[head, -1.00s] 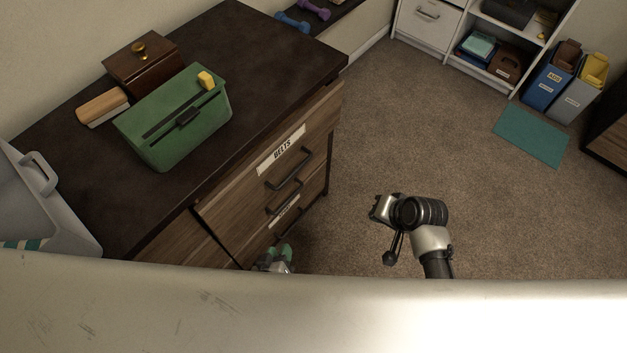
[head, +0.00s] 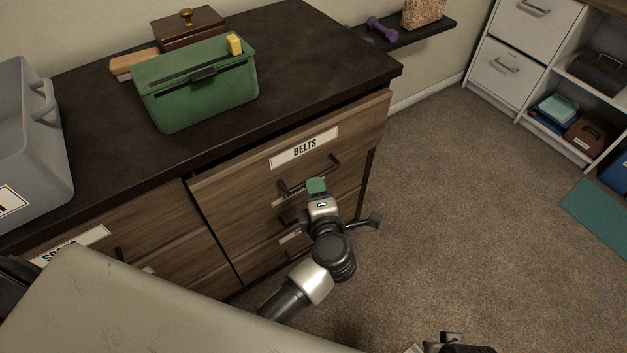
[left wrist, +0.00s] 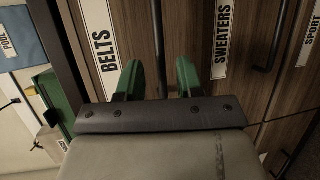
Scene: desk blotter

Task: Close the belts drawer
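The belts drawer (head: 235,182) is the top right drawer of a wooden cabinet, with a white BELTS label and a dark bar handle (head: 290,187). Its front stands a little out from the cabinet, with a dark gap along its top. My right gripper (head: 450,342) shows only partly at the bottom edge.
A green box (head: 200,95), a brown wooden box (head: 190,28) and a grey bin (head: 35,150) stand on the dark cabinet top (head: 310,60). More drawers lie below and left.

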